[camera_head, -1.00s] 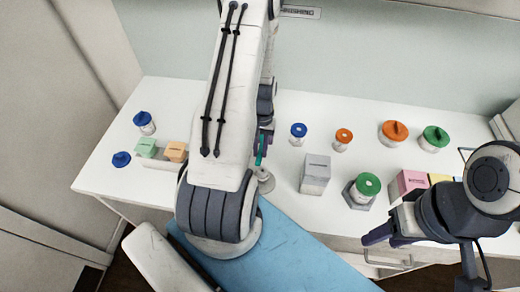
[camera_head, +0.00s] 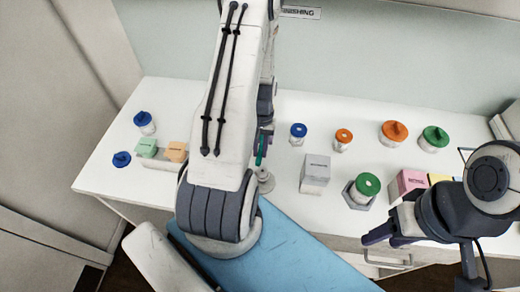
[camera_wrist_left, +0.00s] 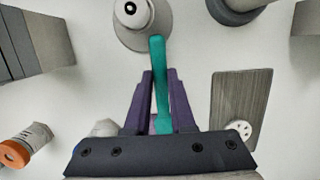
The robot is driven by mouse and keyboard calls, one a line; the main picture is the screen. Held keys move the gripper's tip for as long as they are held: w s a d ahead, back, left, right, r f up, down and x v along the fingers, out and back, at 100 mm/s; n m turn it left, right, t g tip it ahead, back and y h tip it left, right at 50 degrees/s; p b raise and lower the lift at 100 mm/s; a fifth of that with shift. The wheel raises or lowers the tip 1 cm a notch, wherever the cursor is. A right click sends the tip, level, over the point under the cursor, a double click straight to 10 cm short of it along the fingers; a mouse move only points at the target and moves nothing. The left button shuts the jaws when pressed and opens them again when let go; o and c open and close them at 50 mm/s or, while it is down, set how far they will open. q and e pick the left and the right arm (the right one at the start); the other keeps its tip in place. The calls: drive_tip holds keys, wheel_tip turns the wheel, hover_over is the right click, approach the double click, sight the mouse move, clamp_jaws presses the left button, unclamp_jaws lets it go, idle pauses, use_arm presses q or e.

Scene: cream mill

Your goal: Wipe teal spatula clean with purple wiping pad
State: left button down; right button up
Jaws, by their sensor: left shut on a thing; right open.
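My left gripper (camera_wrist_left: 160,98) is shut on the teal spatula (camera_wrist_left: 159,75), which stands out between its purple fingers in the left wrist view. The spatula's tip is close to a grey round holder with a dark hole (camera_wrist_left: 135,20); I cannot tell whether they touch. In the head view the spatula (camera_head: 260,148) is a thin teal strip beside my left arm, above the holder (camera_head: 265,181). My right gripper (camera_head: 378,235) is open and empty at the table's front right. I cannot make out a purple wiping pad in either view.
A grey box (camera_head: 315,173), a green-lidded jar in a hexagonal stand (camera_head: 365,188) and a pink box (camera_head: 408,184) stand right of my left arm. Blue-, orange- and green-lidded jars line the back. Green and orange blocks sit at left. A blue mat (camera_head: 300,255) lies in front.

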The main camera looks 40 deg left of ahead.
use_arm(q)
drive_tip(key=shift+s+d, duration=0.3)
drive_tip(key=shift+s, duration=0.3)
drive_tip(key=shift+w, duration=0.1)
drive_tip(key=shift+w+a, duration=0.4)
drive_tip(key=shift+w, duration=0.2)
drive_tip(key=shift+r, duration=0.15)
drive_tip(key=shift+s+d+p+v, duration=0.1)
drive_tip(key=shift+s+p+v, duration=0.1)
drive_tip(key=shift+p+v, duration=0.7)
drive_tip(key=shift+s+d+p+v, duration=0.15)
drive_tip(key=shift+p+v, duration=0.6)
drive_tip(key=shift+v, duration=0.25)
drive_tip(key=shift+s+d+p+v, duration=0.1)
drive_tip(key=shift+s+p+v, duration=0.1)
drive_tip(key=shift+p+v, duration=0.7)
drive_tip(key=shift+r, duration=0.1)
